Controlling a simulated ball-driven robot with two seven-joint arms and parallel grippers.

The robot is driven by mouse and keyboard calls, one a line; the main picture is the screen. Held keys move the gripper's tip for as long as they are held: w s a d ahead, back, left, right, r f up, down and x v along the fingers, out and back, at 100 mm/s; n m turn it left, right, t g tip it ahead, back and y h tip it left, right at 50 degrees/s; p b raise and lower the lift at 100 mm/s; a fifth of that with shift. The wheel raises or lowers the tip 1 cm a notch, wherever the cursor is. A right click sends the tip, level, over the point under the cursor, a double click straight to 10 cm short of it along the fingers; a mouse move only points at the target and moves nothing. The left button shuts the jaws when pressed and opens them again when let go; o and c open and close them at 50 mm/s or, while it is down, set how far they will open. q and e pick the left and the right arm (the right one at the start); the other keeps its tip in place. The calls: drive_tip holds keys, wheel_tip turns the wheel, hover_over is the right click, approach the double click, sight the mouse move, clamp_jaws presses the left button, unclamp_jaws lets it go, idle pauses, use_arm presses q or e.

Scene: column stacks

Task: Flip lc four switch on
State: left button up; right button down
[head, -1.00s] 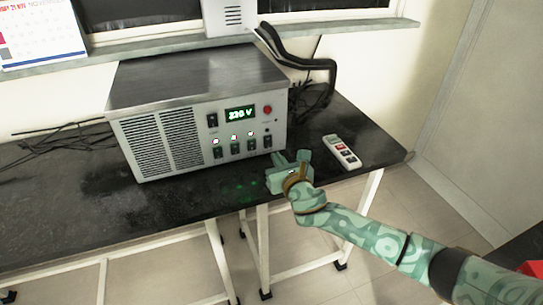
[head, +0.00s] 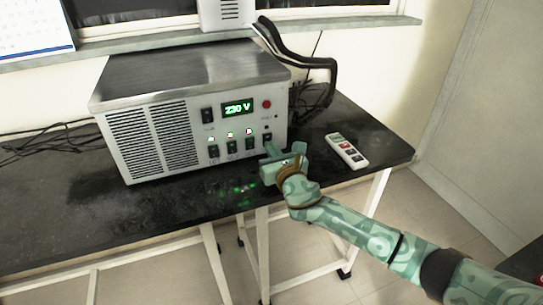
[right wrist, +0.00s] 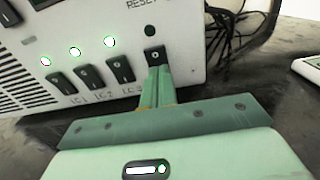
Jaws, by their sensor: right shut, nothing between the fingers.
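The grey power unit (head: 190,110) stands on the black table, its display reading 230 V. A row of black rocker switches runs along its lower front; the right wrist view labels LC1 (right wrist: 62,83), LC2 (right wrist: 90,78) and LC3 (right wrist: 120,70). The rightmost switch (right wrist: 155,56), in LC four's place, is partly hidden by my fingers and its label is covered. The lamp (right wrist: 149,31) above it is dark, while the other three lamps glow. My right gripper (right wrist: 157,78) is shut and empty, its tips at that switch's lower edge; I cannot tell if they touch. It also shows in the head view (head: 269,152).
A white remote-like device (head: 347,151) lies on the table to the right of my gripper. Thick black cables (head: 310,70) hang behind the unit's right side. The table's front edge is close below my right gripper.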

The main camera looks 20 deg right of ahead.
drive_tip(key=shift+d+f, duration=0.1)
drive_tip(key=shift+f, duration=0.25)
drive_tip(key=shift+r, duration=0.25)
drive_tip(key=shift+w+p, duration=0.1)
drive_tip(key=shift+p, duration=0.2)
drive_tip(key=shift+s+p, duration=0.45)
drive_tip(key=shift+s, duration=0.15)
use_arm(q)
drive_tip(key=shift+t, duration=0.3)
drive_tip(key=r+p, duration=0.1)
drive_tip(key=w+r+p, duration=0.1)
drive_tip(key=p, duration=0.1)
drive_tip(key=r+p, duration=0.1)
drive_tip(key=r, duration=0.1)
drive_tip(key=shift+w, duration=0.4)
use_arm(e)
drive_tip(key=s, duration=1.5)
drive_tip(key=shift+s+d+f, duration=0.15)
drive_tip(key=shift+d+f, duration=0.05)
drive_tip(key=shift+f, duration=0.1)
